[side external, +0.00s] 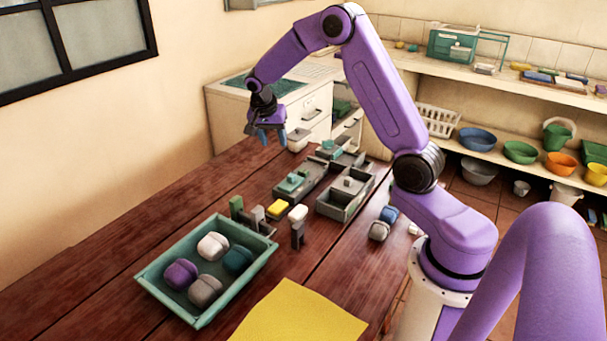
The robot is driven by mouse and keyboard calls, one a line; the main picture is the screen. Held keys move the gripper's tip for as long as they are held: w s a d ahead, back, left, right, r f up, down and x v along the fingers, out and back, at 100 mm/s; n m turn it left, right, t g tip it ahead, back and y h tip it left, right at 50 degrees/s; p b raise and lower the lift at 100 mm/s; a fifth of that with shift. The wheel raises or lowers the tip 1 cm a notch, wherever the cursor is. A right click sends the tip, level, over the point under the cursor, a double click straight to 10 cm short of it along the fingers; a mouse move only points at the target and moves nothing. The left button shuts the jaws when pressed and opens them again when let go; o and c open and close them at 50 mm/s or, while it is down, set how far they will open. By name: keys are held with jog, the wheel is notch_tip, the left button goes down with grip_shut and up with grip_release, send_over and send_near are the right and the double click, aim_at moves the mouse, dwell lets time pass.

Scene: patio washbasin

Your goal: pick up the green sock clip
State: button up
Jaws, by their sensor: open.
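A small dark green upright piece (236,206), which looks like the green sock clip, stands on the wooden table just behind the teal tray. A grey upright piece (258,217) stands close to its right. My gripper (273,138) is open and empty, pointing down, high above the far part of the table. It is well apart from the green piece, behind it and to its right in the picture. The fine shape of the small pieces is too small to tell.
The teal tray (146,277) holds several rolled bundles. A yellow block (277,209) and a grey post with a pale top (298,228) stand nearby. Grey boxes (337,207) hold small items farther back. A yellow cloth (300,318) lies in front. The table's left side is clear.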

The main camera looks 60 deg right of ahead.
jog(key=d+f+m, duration=0.3)
jog(key=d+m, duration=0.1)
jog(key=d, duration=0.5)
send_over(303, 171)
jog(key=a, duration=0.2)
jog(key=shift+m+g+h, duration=0.3)
jog(key=shift+g, duration=0.1)
notch_tip(303, 171, down, 11)
jog(key=shift+d, duration=0.1)
jog(key=x, duration=0.4)
jog(key=shift+a+f, duration=0.25)
jog(key=shift+a, duration=0.05)
jog(key=shift+d+f, duration=0.25)
jog(key=shift+f, duration=0.3)
jog(key=shift+c, duration=0.3)
jog(key=c, duration=0.7)
